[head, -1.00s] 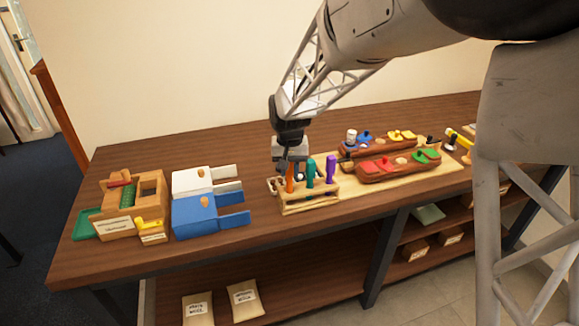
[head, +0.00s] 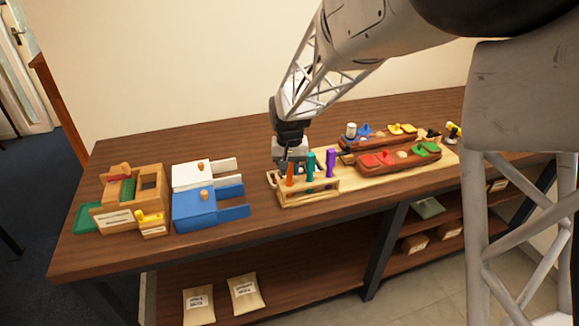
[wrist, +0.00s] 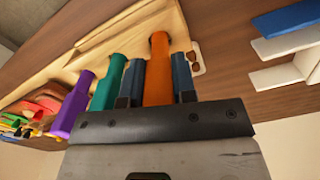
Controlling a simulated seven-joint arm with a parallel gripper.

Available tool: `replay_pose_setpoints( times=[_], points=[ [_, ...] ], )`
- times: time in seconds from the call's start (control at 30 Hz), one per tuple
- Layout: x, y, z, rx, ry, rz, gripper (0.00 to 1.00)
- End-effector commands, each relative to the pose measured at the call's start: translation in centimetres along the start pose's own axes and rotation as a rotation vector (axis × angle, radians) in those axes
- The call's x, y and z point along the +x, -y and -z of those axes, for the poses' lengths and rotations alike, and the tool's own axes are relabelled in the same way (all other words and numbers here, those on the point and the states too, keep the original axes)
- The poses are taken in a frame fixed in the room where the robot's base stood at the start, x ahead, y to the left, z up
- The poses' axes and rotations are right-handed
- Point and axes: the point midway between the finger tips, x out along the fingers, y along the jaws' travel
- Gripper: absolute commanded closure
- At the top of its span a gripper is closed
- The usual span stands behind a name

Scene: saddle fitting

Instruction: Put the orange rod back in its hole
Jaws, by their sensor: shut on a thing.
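The orange rod (head: 290,175) is upright at the left end of the wooden rack (head: 310,199) in the head view. My gripper (head: 290,161) is above the rack, with the rod between its fingers. In the wrist view, my gripper (wrist: 157,85) has a dark finger on each side of the orange rod (wrist: 158,75). A teal rod (head: 310,172) and a purple rod (head: 331,163) stand in the rack to the right of it. The orange rod's lower end is at the rack's top; whether it is in a hole cannot be told.
Left of the rack stand a blue box (head: 195,210) and a white box (head: 188,178) with slats. Further left is a wooden box (head: 153,176) with a green tray (head: 84,218). Behind right lie long brown blocks (head: 400,163) with coloured pieces. Table front before the rack is clear.

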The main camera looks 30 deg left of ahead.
Motion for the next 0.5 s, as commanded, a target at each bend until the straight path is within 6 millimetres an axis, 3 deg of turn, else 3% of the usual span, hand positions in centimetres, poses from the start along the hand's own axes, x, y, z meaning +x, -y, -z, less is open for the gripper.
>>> replay_pose_setpoints(
  times=[0.27,0.3,0.5],
  points=[
    [0.03,0.0,0.01,0.0,0.0,0.0,0.92],
    [0.03,0.0,0.01,0.0,0.0,0.0,0.72],
    [0.03,0.0,0.01,0.0,0.0,0.0,0.45]
  ],
)
